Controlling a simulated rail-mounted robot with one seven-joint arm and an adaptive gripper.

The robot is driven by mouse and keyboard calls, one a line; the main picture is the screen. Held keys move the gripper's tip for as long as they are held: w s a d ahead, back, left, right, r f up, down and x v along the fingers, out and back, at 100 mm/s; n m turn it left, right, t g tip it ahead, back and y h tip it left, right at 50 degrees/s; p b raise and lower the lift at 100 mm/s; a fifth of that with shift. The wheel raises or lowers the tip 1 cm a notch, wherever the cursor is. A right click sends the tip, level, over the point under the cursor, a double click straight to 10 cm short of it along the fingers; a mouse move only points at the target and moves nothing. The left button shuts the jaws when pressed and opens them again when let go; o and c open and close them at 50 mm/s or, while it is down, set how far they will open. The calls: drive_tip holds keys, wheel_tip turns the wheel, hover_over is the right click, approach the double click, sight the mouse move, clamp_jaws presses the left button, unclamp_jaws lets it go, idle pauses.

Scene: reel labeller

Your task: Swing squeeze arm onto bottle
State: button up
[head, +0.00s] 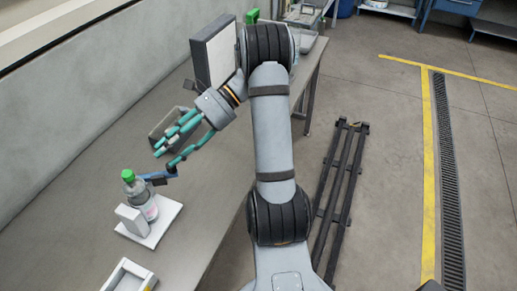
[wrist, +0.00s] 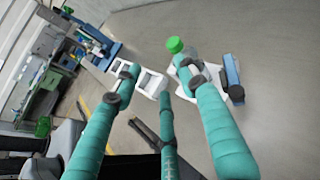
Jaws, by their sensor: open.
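A clear bottle (head: 145,208) with a green cap (head: 128,175) stands upright on a white base plate (head: 168,212) on the bench. The blue and dark squeeze arm (head: 158,179) is at the bottle's right; I cannot tell whether it touches it. In the wrist view the green cap (wrist: 174,44) shows beyond a fingertip, which hides much of the bottle. What looks like the squeeze arm (wrist: 232,75) is to its right. My gripper (head: 165,160), with teal fingers, is open and empty, its tips just above and beyond the squeeze arm. Its spread fingers also show in the wrist view (wrist: 160,72).
A white holder (head: 130,273) lies at the bench's near end. A grey bin (head: 160,131) is behind my fingers, and a grey panel (head: 213,52) stands farther back. The bench (head: 192,222) is clear right of the base. A dark rack (head: 340,185) lies on the floor.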

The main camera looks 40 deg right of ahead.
drive_tip(key=s+d+f+m+t+h+b, duration=0.1)
drive_tip(key=s+d+f+m+t+b, duration=0.1)
drive_tip(key=d, duration=0.6)
drive_tip(key=s+d+f+m+t+h+b, duration=0.1)
drive_tip(key=s+d+f+m+t+b, duration=0.1)
drive_tip(key=d, duration=0.6)
drive_tip(key=s+d+f+m+t+h+b, duration=0.1)
drive_tip(key=s+d+f+m+t+b, duration=0.2)
drive_tip(key=d, duration=0.4)
drive_tip(key=shift+d+f+m+t, duration=0.4)
drive_tip(key=shift+f+m, duration=0.1)
drive_tip(key=shift+f, duration=0.05)
drive_tip(key=w+a+r+n+g+y+p, duration=0.1)
drive_tip(key=w+a+r+n+g+p, duration=0.2)
drive_tip(key=a, duration=0.7)
drive_tip(key=w+a+r+n+g+y+p, duration=0.1)
drive_tip(key=w+a+r+n+g+p, duration=0.2)
drive_tip(key=a, duration=0.7)
drive_tip(key=shift+w+r+n+y, duration=0.3)
drive_tip(key=shift+w+r+y, duration=0.1)
drive_tip(key=shift+w+r, duration=0.05)
